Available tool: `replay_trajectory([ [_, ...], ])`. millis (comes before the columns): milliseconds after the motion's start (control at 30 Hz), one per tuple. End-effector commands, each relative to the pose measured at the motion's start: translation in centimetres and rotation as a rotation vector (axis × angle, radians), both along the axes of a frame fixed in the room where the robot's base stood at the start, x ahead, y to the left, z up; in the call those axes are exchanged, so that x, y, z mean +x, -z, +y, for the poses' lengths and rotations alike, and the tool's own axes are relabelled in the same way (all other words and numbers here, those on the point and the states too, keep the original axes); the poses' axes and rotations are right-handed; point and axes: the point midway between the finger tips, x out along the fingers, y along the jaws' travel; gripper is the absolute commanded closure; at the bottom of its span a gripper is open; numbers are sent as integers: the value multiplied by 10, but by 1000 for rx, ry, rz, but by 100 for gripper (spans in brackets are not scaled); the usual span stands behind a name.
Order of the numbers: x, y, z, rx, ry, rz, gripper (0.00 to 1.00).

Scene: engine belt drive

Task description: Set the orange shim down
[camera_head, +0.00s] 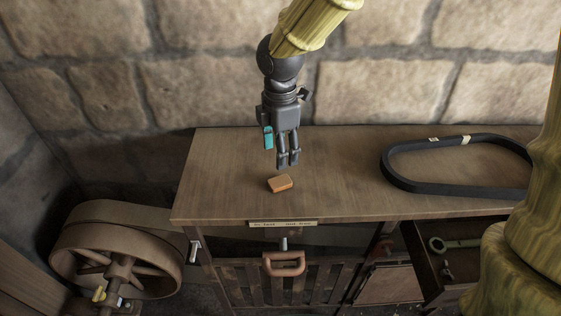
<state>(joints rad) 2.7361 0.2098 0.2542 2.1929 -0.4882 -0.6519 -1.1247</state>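The orange shim (280,184) is a small flat block. It appears to lie on the wooden bench top (225,180), near the front edge and left of the middle. My gripper (288,164) points down just above and behind the shim in the picture. Its two dark grey fingers show a narrow gap with nothing visible between them. The fingertips look apart from the shim. From this angle I cannot tell how wide the fingers are spread.
A black belt (455,192) lies on the bench at the right. A large wooden pulley wheel (118,250) stands left of the bench. The bench top around the shim is clear. A stone wall is behind.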

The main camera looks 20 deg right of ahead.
Motion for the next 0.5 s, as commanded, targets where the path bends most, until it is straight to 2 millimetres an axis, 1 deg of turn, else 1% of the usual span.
replay_trajectory([
  [100, 0, -11, 0, 1, 0, -2, 43],
  [200, 0, -17, 0, 0, -1, -1, 43],
  [500, 0, -21, 0, 0, -1, 0, 43],
])
